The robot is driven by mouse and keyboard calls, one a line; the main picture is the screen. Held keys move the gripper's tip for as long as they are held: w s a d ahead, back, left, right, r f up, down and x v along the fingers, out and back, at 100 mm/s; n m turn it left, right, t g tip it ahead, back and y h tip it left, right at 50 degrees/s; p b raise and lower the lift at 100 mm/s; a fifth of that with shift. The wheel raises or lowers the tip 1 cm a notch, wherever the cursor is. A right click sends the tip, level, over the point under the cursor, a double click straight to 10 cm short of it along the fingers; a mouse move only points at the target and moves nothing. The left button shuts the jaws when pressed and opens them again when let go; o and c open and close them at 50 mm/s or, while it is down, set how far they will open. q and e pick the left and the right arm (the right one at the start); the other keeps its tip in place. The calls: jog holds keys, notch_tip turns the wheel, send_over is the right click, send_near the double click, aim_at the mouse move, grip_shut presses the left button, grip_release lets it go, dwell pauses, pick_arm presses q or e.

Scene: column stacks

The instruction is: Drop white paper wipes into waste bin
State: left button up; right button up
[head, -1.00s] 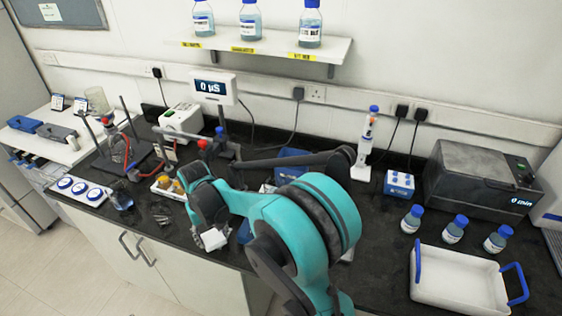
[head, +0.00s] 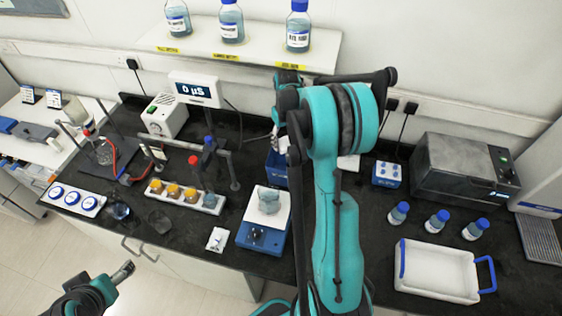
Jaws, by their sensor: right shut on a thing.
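My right gripper (head: 276,138) is over the back of the bench, partly hidden by its own arm. It is shut on a small pale thing, which looks like a white wipe but is mostly hidden. A dark blue open bin (head: 277,170) stands just below it, partly behind my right arm. A white, crumpled-looking piece (head: 217,239) lies on the bench near the front edge, left of the balance. My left gripper (head: 124,270) is low at the bottom left, in front of the bench and away from these things; its jaw opening is unclear.
A blue and white balance (head: 262,235) bears a clear vessel. A white rack (head: 172,197) of orange-topped and other items stands left of it. Blue-capped bottles (head: 437,221) and a white tray (head: 438,290) stand on the right. A shelf (head: 240,47) hangs above the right gripper.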

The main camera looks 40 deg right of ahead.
jog(key=shift+s+d+f+b, duration=0.1)
jog(key=shift+d+b, duration=0.2)
jog(key=f+b, duration=0.1)
jog(key=f, duration=0.2)
jog(key=f+b, duration=0.1)
jog(key=shift+s+d+f+b, duration=0.1)
jog(key=shift+d+f+b, duration=0.1)
jog(key=shift+d+b, duration=0.15)
jog(key=shift+a+f, duration=0.2)
jog(key=shift+f, duration=0.2)
jog(key=o, duration=1.5)
jog(key=shift+o, duration=0.2)
